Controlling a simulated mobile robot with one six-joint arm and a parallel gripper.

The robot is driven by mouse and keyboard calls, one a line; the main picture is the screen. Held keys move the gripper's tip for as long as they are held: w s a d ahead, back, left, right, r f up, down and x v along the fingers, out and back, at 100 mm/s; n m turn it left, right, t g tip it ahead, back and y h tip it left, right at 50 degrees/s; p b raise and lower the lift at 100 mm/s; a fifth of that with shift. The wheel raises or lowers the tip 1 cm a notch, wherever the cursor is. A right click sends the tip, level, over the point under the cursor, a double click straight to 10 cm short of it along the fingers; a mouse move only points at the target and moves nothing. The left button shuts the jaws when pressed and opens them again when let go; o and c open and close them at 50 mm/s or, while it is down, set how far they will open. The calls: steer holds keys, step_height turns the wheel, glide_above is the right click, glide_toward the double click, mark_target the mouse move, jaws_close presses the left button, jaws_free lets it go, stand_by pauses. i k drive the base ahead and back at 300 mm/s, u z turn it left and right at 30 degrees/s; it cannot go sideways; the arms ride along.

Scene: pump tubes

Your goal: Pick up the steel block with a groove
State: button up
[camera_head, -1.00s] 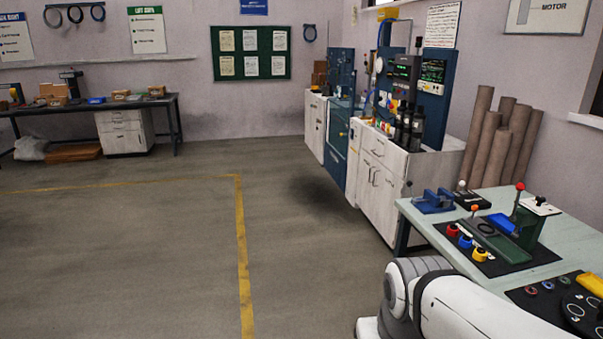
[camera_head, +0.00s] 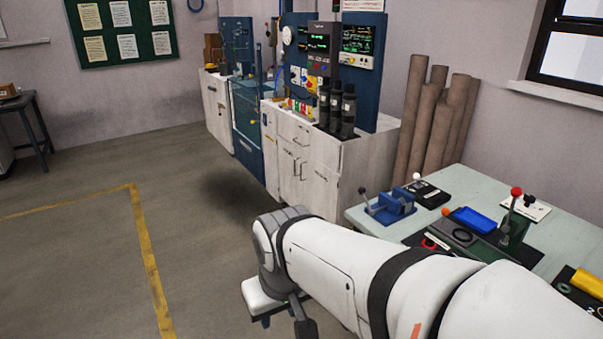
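I cannot make out a steel block with a groove in this view. My white arm covers the lower right and hides part of the pale green worktable (camera_head: 362,217). A dark part (camera_head: 304,324) beyond my arm's elbow is cut off by the bottom edge. It may belong to my gripper, but no fingertips show, and I cannot tell whether it is open or shut.
The worktable holds a blue vise-like fixture (camera_head: 391,207), a blue tray (camera_head: 476,219) and a red-knobbed lever (camera_head: 516,191). White cabinets (camera_head: 301,160) carry dark bottles and instrument panels. Brown tubes (camera_head: 431,122) lean on the wall. The floor left of the cabinets is clear.

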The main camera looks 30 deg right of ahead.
mark_target(406, 207)
steer(key=z, duration=0.55)
steer(key=i, duration=1.3)
steer(key=z, duration=1.15)
steer(key=i, duration=0.4)
steer(key=z, duration=0.25)
steer(key=k, duration=0.75)
steer(key=z, duration=0.2)
steer(key=i, duration=0.75)
steer(key=u, duration=0.05)
